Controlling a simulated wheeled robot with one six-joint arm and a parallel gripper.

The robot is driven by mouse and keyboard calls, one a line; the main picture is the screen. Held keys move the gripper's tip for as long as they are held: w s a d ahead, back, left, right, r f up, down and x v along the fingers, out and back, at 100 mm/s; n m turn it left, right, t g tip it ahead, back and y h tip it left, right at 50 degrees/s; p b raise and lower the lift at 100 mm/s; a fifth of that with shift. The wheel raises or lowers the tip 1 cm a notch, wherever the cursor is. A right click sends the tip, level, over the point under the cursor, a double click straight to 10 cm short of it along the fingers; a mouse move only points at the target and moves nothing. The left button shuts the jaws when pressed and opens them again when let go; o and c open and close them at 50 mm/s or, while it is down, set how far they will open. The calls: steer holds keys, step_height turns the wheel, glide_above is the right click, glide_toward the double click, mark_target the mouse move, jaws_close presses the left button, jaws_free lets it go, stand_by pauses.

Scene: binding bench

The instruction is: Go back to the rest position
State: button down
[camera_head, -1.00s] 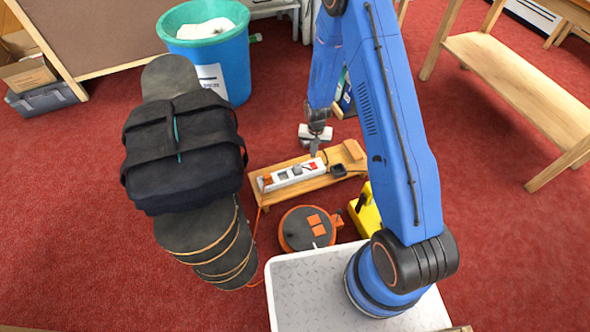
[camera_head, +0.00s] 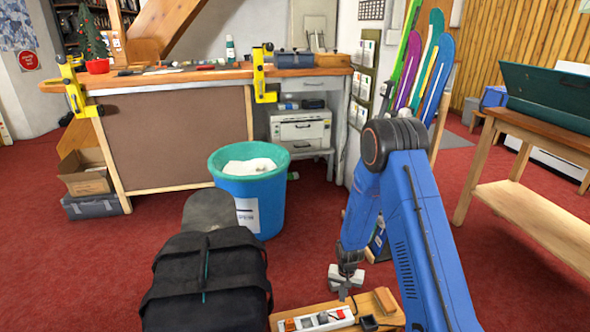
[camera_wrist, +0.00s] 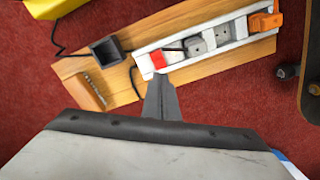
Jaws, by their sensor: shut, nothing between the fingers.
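My gripper (camera_head: 343,295) is shut and empty. It hangs pointing down above a wooden board on the floor. In the wrist view its closed fingertips (camera_wrist: 158,78) appear just beside the red switch end of a white power strip (camera_wrist: 228,38); I cannot tell whether they touch it. The strip lies on the wooden board (camera_wrist: 150,25) and holds a grey plug (camera_wrist: 195,46) and an orange plug (camera_wrist: 265,20). In the head view the strip (camera_head: 318,321) shows at the bottom edge. My blue arm is bent, with its elbow high.
A black square cup (camera_wrist: 105,50) and a brown block (camera_wrist: 88,92) sit on the board. A black bag (camera_head: 205,285) lies left, a blue bin (camera_head: 262,205) behind. A workbench (camera_head: 200,78) stands at the back, skis (camera_head: 425,70) and a wooden bench (camera_head: 530,210) to the right.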

steer(key=s+d+r+n+t, duration=0.1)
steer(key=s+r, duration=0.2)
steer(key=r, duration=0.9)
steer(key=s+d+r+t, duration=0.1)
steer(key=s+d+r, duration=0.15)
steer(key=r, duration=0.95)
steer(key=s+d+r+n, duration=0.1)
steer(key=s+r, duration=0.3)
steer(key=r, duration=0.7)
steer(key=s+d+r+n+t, duration=0.1)
steer(key=s+r, duration=0.6)
steer(key=s, duration=0.6)
steer(key=s+d+r+t, duration=0.1)
steer(key=s+r, duration=0.7)
steer(key=s, duration=0.5)
steer(key=shift+s+d+r+n+t, duration=0.25)
steer(key=shift+n+t, duration=0.15)
steer(key=shift+d, duration=0.1)
